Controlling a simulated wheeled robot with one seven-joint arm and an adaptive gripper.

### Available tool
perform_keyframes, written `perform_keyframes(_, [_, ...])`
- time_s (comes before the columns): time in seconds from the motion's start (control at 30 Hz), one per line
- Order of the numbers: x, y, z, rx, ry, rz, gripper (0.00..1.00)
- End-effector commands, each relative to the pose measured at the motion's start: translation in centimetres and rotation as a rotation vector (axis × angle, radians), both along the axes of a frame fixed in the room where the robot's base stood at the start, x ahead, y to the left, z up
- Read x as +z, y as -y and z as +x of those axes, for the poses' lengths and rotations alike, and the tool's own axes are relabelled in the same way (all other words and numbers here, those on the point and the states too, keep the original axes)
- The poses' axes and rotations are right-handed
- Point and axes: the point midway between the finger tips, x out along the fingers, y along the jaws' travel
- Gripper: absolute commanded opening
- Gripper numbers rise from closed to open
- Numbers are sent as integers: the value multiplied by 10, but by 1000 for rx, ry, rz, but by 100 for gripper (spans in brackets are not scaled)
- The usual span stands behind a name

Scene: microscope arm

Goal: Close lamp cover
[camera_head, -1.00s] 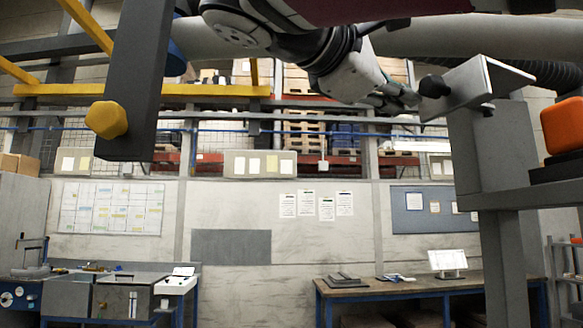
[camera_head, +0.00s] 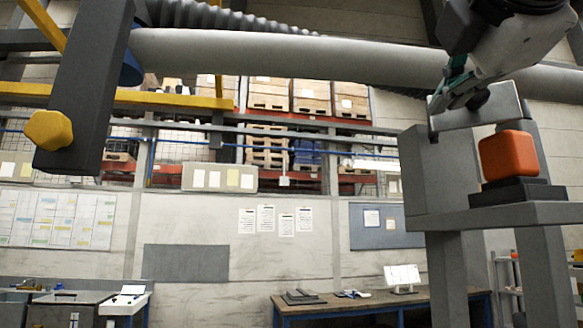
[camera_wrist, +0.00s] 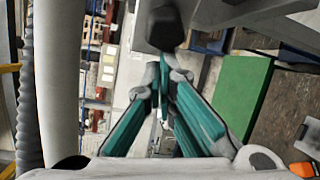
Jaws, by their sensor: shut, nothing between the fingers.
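A black knob-like end (camera_wrist: 165,28) shows just beyond the fingertips. The hinge is not clearly visible.
An orange block (camera_head: 508,155) on a black base stands on a grey beam (camera_head: 520,215), right of the cover. A dark post with a yellow knob (camera_head: 47,130) hangs at the left. A thick grey pipe (camera_head: 290,50) crosses behind. A workbench (camera_head: 380,300) is farther back.

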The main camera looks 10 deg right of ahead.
Motion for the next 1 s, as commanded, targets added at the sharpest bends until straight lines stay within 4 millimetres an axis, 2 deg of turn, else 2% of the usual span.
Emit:
perform_keyframes(0.03, [3, 10, -10, 51, 4, 6, 0])
perform_keyframes(0.2, [4, 42, -28, 214, 4, 8, 0])
perform_keyframes(0.4, [4, 79, -40, 396, 5, 8, 0])
perform_keyframes(0.6, [2, 112, -44, 543, 3, 4, 0])
perform_keyframes(0.8, [1, 134, -45, 587, -1, 0, 0])
perform_keyframes(1.0, [0, 147, -44, 586, -2, -1, 0])
